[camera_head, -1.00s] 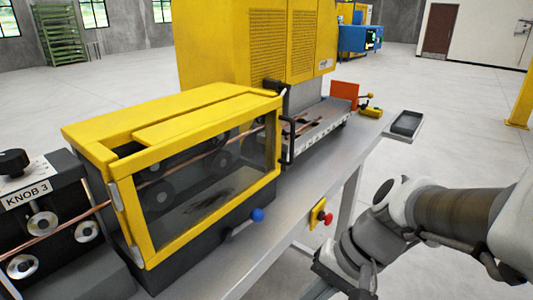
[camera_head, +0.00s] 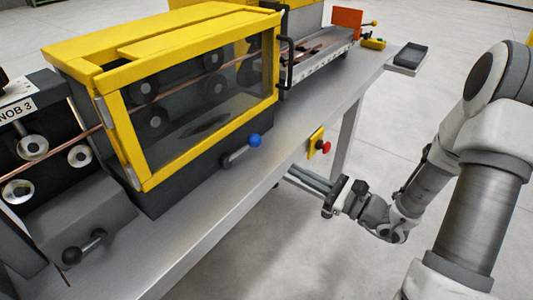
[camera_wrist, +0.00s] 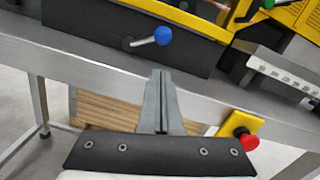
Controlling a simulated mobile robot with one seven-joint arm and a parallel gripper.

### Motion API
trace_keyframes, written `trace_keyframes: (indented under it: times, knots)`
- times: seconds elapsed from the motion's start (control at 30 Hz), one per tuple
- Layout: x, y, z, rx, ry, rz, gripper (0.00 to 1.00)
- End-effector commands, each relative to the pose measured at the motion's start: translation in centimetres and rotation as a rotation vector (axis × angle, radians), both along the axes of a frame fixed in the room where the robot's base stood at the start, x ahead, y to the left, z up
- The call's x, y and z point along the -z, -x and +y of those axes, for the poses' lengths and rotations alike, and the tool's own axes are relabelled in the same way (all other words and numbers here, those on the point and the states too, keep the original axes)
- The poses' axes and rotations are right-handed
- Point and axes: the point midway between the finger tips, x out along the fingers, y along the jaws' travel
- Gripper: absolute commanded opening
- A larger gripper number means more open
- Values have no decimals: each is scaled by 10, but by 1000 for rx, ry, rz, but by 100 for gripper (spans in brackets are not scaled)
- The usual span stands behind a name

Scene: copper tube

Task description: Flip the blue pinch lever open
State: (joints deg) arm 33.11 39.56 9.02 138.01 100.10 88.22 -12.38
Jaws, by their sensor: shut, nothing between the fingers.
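The blue pinch lever is a short metal rod with a blue ball end (camera_head: 254,141). It sticks out low on the front of the yellow-framed machine box, the ball pointing to the right in the head view. In the wrist view the blue ball (camera_wrist: 163,36) is above my fingertips, its rod running left to a pivot on the dark base. My gripper (camera_head: 290,172) is shut and empty, in front of the table edge and apart from the lever. In the wrist view my gripper (camera_wrist: 160,76) has both grey fingers together.
A red button on a yellow plate (camera_head: 319,143) is on the table's front edge, right of my gripper; it also shows in the wrist view (camera_wrist: 241,131). A black-knobbed lever (camera_head: 84,246) is at lower left. A door with a clear window (camera_head: 200,105) stands above the blue lever.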

Motion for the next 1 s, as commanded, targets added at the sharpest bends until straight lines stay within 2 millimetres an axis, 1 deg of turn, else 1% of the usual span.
trace_keyframes:
  times: [0.33,0.47,0.57,0.83,1.0]
  knots:
    - [1,-2,-2,10,-6,2,0]
    - [1,-5,3,8,-5,2,0]
    - [-1,-12,14,5,-6,0,0]
    - [-5,-42,54,5,-6,0,0]
    - [-6,-55,71,7,-4,1,0]
